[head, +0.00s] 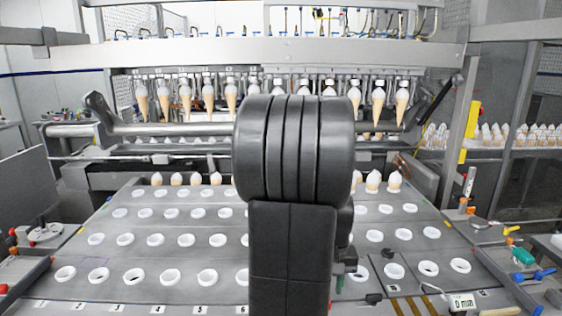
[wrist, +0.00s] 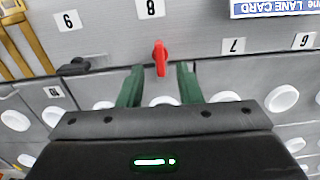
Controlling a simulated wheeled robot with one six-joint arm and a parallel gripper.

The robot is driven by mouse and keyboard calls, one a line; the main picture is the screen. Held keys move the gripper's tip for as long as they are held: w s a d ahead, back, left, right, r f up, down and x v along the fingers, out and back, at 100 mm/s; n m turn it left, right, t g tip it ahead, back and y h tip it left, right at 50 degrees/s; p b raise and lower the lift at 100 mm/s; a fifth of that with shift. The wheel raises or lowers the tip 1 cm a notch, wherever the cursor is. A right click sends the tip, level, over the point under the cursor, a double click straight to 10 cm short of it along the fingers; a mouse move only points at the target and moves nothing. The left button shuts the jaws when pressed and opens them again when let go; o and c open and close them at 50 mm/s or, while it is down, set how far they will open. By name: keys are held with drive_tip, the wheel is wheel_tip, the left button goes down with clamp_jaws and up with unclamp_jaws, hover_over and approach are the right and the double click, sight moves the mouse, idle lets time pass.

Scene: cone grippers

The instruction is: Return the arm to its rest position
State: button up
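My black arm (head: 290,215) stands upright in the middle of the head view, with its thick rounded joint in front of the machine. It hides the middle of the cone row and part of the plate. My gripper (wrist: 160,68) shows in the wrist view with two green fingers spread apart. A small red lever (wrist: 160,57) appears between the fingertips, with a gap on each side. I cannot tell how far below the fingers it is. Nothing is held.
A grey plate (head: 130,255) with rows of white-rimmed holes spreads ahead. Ice cream cones (head: 208,96) hang in a row under the machine's bar. Tools, including a blue-handled one (head: 532,275), lie at the right. Numbered labels and a blue lane card (wrist: 275,8) show in the wrist view.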

wheel_tip(320, 180, down, 4)
drive_tip(key=shift+r, duration=0.2)
drive_tip(key=shift+r, duration=0.15)
